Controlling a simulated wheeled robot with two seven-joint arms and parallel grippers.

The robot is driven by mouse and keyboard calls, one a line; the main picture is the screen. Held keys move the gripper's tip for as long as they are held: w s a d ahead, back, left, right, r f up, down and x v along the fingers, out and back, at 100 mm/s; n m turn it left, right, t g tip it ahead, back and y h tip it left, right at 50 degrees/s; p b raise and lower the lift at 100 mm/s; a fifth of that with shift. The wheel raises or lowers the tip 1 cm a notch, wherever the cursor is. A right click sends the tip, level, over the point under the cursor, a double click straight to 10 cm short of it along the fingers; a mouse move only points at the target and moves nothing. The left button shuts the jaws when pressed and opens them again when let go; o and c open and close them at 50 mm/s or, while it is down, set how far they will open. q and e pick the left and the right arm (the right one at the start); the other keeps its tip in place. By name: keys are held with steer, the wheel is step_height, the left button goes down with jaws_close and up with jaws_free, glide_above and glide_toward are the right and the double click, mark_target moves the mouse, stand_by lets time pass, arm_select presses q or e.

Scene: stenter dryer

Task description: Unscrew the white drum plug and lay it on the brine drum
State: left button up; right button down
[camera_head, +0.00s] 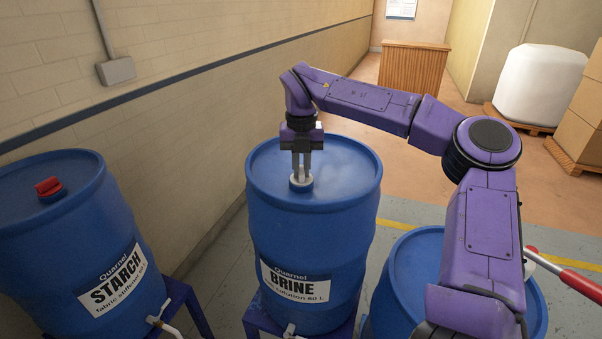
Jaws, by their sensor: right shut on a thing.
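The blue brine drum (313,235) stands upright in the middle of the view, its label facing me. The white drum plug (301,182) sits at the drum's top, in the raised collar on the lid. My right gripper (301,178) points straight down over it, its two fingers shut on the plug. The fingers partly hide the plug, and I cannot tell how far it is screwed in. My left gripper is not in view.
A blue starch drum (60,250) with a red plug (49,187) stands at left. Another blue drum (405,275) is at right, partly behind my right arm. A red-and-white bar (575,278) is at the right edge. The brick wall (200,60) runs behind the drums.

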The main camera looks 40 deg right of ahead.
steer(key=shift+n, duration=0.5)
steer(key=shift+n+p, duration=0.3)
steer(key=shift+n, duration=0.7)
steer(key=n, duration=0.3)
steer(key=n, duration=0.4)
steer(key=shift+n, duration=0.7)
